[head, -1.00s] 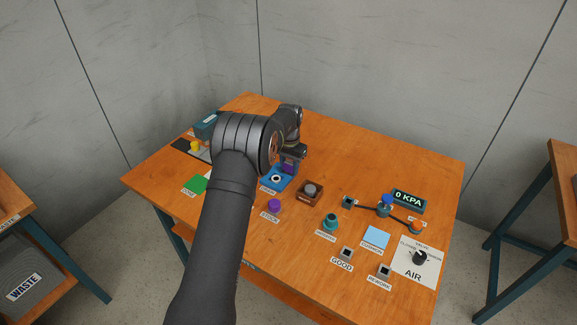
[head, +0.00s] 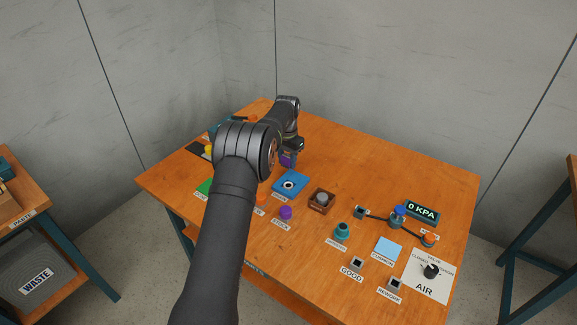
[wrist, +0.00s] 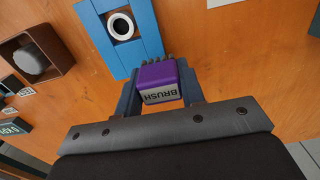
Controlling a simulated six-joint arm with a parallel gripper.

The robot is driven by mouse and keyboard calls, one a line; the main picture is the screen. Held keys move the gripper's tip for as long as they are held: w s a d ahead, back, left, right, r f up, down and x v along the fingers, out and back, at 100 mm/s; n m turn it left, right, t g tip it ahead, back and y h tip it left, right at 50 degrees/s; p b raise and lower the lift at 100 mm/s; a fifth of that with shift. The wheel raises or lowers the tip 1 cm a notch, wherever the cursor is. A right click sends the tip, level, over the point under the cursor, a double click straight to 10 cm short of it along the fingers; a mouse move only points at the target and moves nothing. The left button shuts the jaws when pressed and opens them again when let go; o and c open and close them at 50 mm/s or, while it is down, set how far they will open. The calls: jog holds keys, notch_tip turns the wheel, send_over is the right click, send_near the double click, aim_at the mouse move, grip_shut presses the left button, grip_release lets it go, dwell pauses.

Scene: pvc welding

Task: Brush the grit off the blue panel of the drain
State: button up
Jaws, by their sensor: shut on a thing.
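The blue panel (head: 297,178) lies on the table left of centre, with a white ring around a dark hole in its middle. It also shows at the top of the wrist view (wrist: 147,28). My gripper (wrist: 160,88) is shut on a purple brush (wrist: 157,78) with a grey face marked BRUSH. Its dark bristles point toward the panel and lie beside the panel's edge in that view. In the head view the brush (head: 287,160) is just behind the panel. I cannot tell whether it touches anything. No grit can be made out on the panel.
A brown box with a grey knob (head: 322,199) stands right of the panel, and a purple piece (head: 285,213) is in front. The table's back right is clear.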

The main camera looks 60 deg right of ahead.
jog(key=shift+r, duration=2.45)
